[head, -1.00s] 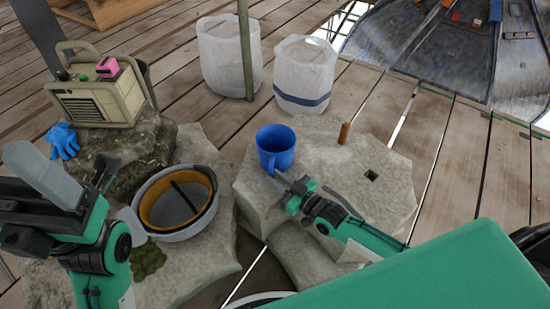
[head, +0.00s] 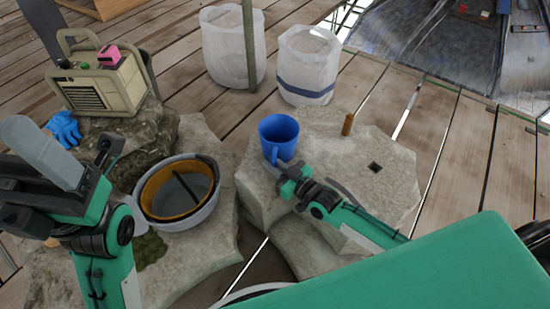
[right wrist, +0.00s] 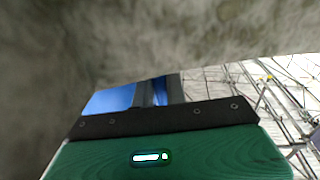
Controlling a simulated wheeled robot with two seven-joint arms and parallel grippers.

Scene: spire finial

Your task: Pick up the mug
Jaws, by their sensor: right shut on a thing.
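A blue mug (head: 279,138) is upright at the back left part of the right-hand stone block (head: 330,165). My right gripper (head: 274,160) reaches it from the front right and is shut on the mug, at its near side where the handle is. In the right wrist view, the blue of the mug (right wrist: 110,100) shows beyond the gripper's dark edge, with the finger (right wrist: 148,95) against it. Whether the mug's base touches the stone is hard to tell. My left gripper (head: 75,165) is raised at the left, away from the mug; its fingers' opening is unclear.
A grey bucket with an orange inner rim (head: 150,200) stands on the left stone. A beige machine (head: 105,85), a pink item (head: 110,53) and blue gloves (head: 64,129) are behind it. A brown peg (head: 347,124) stands right of the mug. Two white bins (head: 305,65) stand behind.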

